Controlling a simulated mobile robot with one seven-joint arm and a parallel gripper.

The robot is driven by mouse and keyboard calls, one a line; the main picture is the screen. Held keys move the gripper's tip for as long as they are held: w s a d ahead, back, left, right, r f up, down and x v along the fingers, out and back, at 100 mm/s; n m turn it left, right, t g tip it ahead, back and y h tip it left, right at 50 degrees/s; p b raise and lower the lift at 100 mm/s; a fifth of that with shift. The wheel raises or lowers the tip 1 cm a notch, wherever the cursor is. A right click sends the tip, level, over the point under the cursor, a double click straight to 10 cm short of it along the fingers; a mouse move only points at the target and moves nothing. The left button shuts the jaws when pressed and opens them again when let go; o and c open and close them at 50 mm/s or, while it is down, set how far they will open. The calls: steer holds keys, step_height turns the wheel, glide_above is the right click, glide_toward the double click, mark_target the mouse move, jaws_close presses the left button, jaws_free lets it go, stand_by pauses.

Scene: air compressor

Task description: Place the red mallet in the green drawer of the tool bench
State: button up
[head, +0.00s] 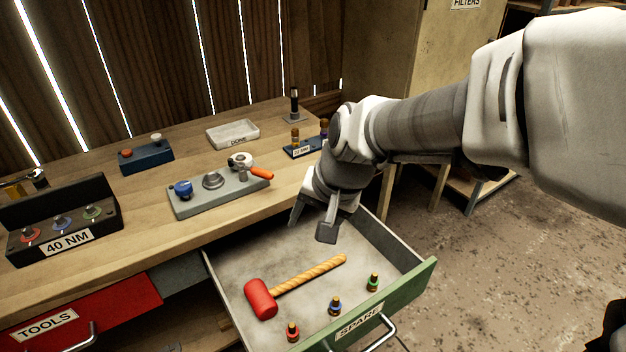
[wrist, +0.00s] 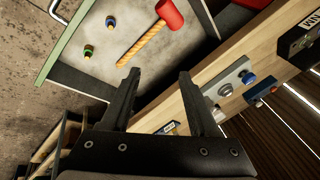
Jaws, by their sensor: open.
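The red mallet (head: 263,298) lies flat inside the open green drawer (head: 418,284), its wooden handle pointing to the back right. It also shows in the wrist view (wrist: 170,14), beyond my fingertips. The drawer has a green front labelled SPARE and a light grey floor. My gripper (head: 312,220) is open and empty, above the back part of the drawer and apart from the mallet. In the wrist view both fingers of my gripper (wrist: 158,78) are spread with nothing between them.
Several small coloured fittings, such as a green-ringed one (head: 373,282), stand in the drawer's front. The tool bench (head: 130,214) holds a grey fixture (head: 219,190), a 40 NM rack (head: 62,220) and a white DONE tray (head: 233,133). A red TOOLS drawer (head: 100,302) is at left.

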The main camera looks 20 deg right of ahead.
steer(key=s+d+r+n+t+h, duration=0.1)
steer(key=s+d+r+n+h, duration=0.1)
steer(key=s+r+n, duration=0.4)
steer(key=s, duration=0.4)
steer(key=shift+s+d+r+t, duration=0.25)
steer(key=shift+d+r+t, duration=0.05)
steer(key=shift+r, duration=0.1)
step_height(320, 180, up, 7)
steer(key=p, duration=0.6)
steer(key=shift+p, duration=0.4)
steer(key=shift+f, duration=0.15)
